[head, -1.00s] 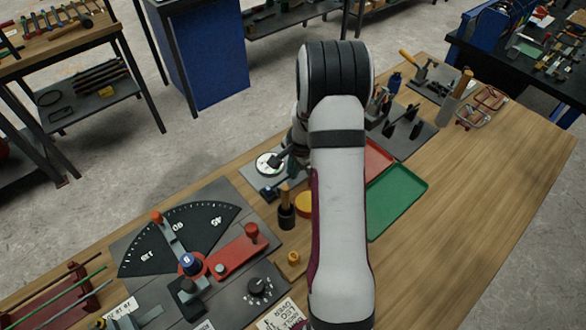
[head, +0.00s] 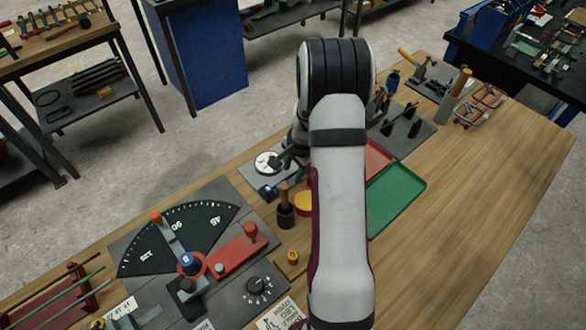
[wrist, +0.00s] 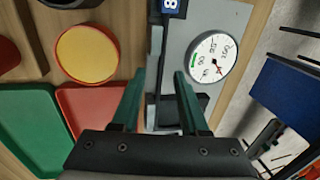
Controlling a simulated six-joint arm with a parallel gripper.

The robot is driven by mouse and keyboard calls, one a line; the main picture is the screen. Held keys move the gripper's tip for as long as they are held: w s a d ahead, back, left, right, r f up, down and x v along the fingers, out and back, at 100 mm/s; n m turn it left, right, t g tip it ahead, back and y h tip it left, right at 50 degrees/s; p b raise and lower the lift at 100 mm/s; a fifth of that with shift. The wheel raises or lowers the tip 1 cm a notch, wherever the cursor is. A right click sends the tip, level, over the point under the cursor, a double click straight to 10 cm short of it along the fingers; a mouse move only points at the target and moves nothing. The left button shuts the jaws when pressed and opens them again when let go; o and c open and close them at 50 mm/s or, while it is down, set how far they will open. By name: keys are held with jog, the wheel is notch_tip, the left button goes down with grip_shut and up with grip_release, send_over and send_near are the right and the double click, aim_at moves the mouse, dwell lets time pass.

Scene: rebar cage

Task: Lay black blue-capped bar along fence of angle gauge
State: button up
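The angle gauge (head: 133,262) is a dark plate with a black degree scale, at the lower left of the head view. A grey arm (head: 172,236) with an orange knob crosses the scale, and a blue cap (head: 189,263) sits at its pivot. My gripper (wrist: 160,73) is open above the grey dial plate. Between and beyond its fingers a narrow dark bar-like piece (wrist: 155,62) runs lengthwise, with a blue marked cap (wrist: 171,6) at its far end. A blue end (head: 267,191) also shows beside the dial in the head view. My arm hides part of this area.
A white dial (wrist: 212,57) lies close right of the fingers. A yellow round dish (wrist: 87,54), a red tray (wrist: 92,108) and a green tray (wrist: 30,128) lie to the left.

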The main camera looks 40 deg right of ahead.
jog(key=v, duration=1.5)
jog(key=shift+r, duration=0.35)
jog(key=shift+s+r, duration=0.1)
jog(key=v, duration=0.3)
jog(key=w+v, duration=0.1)
jog(key=v, duration=0.1)
jog(key=shift+r, duration=0.45)
